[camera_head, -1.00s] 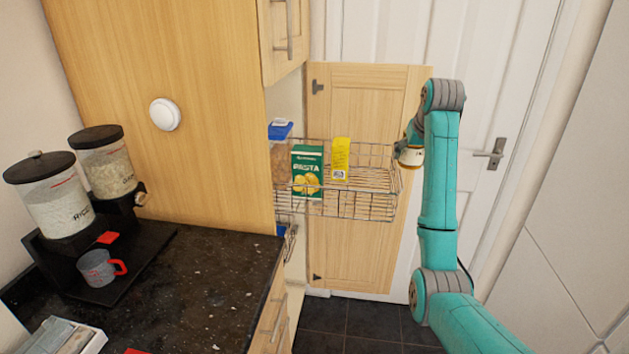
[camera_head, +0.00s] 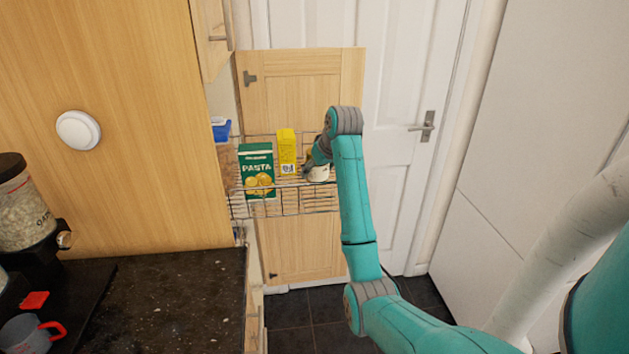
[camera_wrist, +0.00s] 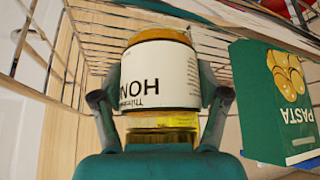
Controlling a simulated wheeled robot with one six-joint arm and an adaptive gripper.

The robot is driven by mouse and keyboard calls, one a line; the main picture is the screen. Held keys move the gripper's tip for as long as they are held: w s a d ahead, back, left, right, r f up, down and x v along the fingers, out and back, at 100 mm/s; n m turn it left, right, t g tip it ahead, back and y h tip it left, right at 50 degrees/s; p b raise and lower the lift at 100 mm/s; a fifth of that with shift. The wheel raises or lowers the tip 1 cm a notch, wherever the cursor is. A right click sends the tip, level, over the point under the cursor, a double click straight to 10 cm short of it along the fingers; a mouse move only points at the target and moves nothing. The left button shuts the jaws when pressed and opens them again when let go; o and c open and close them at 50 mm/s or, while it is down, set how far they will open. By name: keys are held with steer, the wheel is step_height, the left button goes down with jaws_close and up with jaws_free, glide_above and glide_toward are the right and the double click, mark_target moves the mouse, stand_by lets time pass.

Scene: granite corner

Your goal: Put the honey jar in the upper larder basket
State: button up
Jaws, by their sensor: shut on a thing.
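The honey jar (camera_wrist: 158,75), with a white label and amber contents, is between the fingers of my gripper (camera_wrist: 160,100) in the wrist view. My gripper is shut on it. In the head view the jar (camera_head: 318,174) shows as a small white shape beneath my wrist, at the right end of the upper larder basket (camera_head: 290,211). The wire basket also shows around the jar in the wrist view (camera_wrist: 95,40). I cannot tell whether the jar touches the basket floor.
A green pasta box (camera_head: 257,171) and a yellow carton (camera_head: 287,152) stand in the basket left of the jar. A blue-lidded container (camera_head: 221,129) is behind them. The open wooden larder door (camera_head: 300,90) stands behind. A dark worktop (camera_head: 170,300) is at lower left.

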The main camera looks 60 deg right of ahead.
steer(key=shift+f, duration=1.8)
steer(key=o, duration=1.7)
steer(key=shift+f, duration=0.15)
steer(key=shift+c, duration=0.2)
